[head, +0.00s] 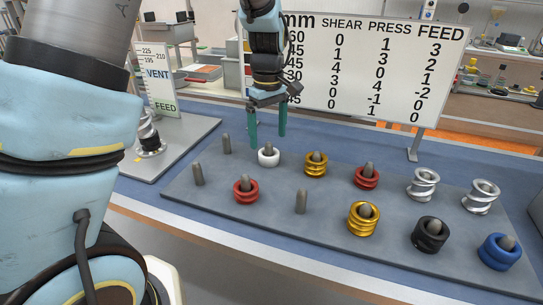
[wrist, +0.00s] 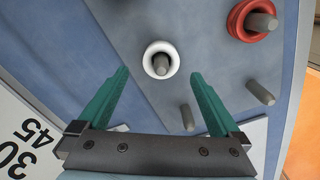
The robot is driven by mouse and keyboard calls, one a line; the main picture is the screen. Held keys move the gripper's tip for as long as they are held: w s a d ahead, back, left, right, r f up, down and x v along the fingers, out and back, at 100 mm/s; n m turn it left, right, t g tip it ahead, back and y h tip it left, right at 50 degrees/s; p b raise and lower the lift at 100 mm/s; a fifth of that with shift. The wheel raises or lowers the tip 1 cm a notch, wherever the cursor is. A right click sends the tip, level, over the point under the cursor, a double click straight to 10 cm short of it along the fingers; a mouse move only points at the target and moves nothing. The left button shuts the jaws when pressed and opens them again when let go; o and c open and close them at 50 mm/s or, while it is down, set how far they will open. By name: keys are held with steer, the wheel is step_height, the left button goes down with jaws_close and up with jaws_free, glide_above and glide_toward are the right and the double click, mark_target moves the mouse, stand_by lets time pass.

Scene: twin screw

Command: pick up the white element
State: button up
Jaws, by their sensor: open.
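The white element (head: 268,157) is a small white ring around a grey peg in the back row of the grey board (head: 330,232). In the wrist view the white element (wrist: 161,60) lies ahead of and between my fingers, with the peg's end showing in its hole. My gripper (head: 268,140) is open, with its green fingers pointing down and apart above the white element. In the wrist view my gripper (wrist: 160,78) has nothing between its fingers.
A red element (head: 246,190) sits on a peg in front of the white one, and a gold element (head: 316,164) to its right. Bare pegs (head: 226,144) stand nearby. Black (head: 430,234), blue (head: 499,251) and silver (head: 423,184) elements stand further right. A sign board (head: 360,65) stands behind.

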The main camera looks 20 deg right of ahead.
mark_target(269, 150)
steer(key=shift+s+f+p, duration=0.2)
steer(key=shift+f+p, duration=0.8)
steer(key=shift+f, duration=1.8)
steer(key=c, duration=1.5)
steer(key=shift+r, duration=0.15)
